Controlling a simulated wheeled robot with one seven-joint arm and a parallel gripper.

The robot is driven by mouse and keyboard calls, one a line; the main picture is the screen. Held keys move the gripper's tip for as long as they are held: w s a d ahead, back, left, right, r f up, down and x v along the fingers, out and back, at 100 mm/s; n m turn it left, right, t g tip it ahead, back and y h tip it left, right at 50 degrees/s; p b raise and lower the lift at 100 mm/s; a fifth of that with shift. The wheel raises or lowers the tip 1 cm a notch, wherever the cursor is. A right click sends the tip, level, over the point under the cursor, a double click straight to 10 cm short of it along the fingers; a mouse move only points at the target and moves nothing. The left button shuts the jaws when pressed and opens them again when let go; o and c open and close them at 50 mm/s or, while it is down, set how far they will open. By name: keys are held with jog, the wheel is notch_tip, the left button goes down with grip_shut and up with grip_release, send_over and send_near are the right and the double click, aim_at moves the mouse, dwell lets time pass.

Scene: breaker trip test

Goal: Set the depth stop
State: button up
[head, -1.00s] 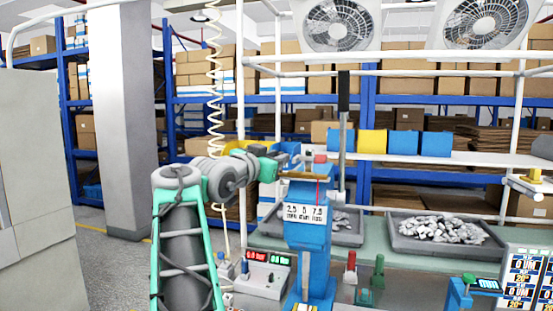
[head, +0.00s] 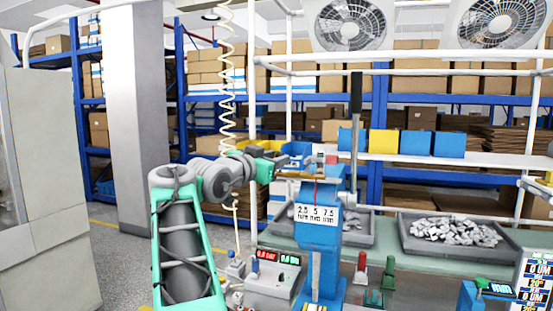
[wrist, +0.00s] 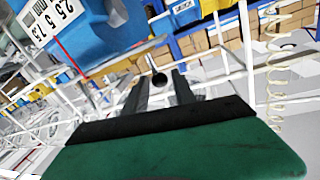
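A blue press (head: 318,240) stands on the bench with a white scale plate (head: 317,214) reading 2.5, 5 and 7.5. The plate also shows in the wrist view (wrist: 45,22), with a thin red line (wrist: 72,58) beside it. My gripper (head: 298,160) is beside the press's top, on its left. In the wrist view my gripper (wrist: 160,84) has its two dark fingers apart. A thin rod with a round dark end (wrist: 160,78) appears between the fingertips; I cannot tell whether they touch it. The head view does not show this rod clearly.
A tall black-handled lever (head: 355,100) rises behind the press. A grey control box with red and green displays (head: 275,275) stands left of it. A red knob (head: 361,262) and green knob (head: 388,268) are right. A tray of metal parts (head: 450,235) lies behind.

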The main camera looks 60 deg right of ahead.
jog(key=a+b, duration=0.2)
jog(key=a, duration=0.5)
jog(key=shift+a, duration=0.4)
jog(key=shift+w, duration=0.1)
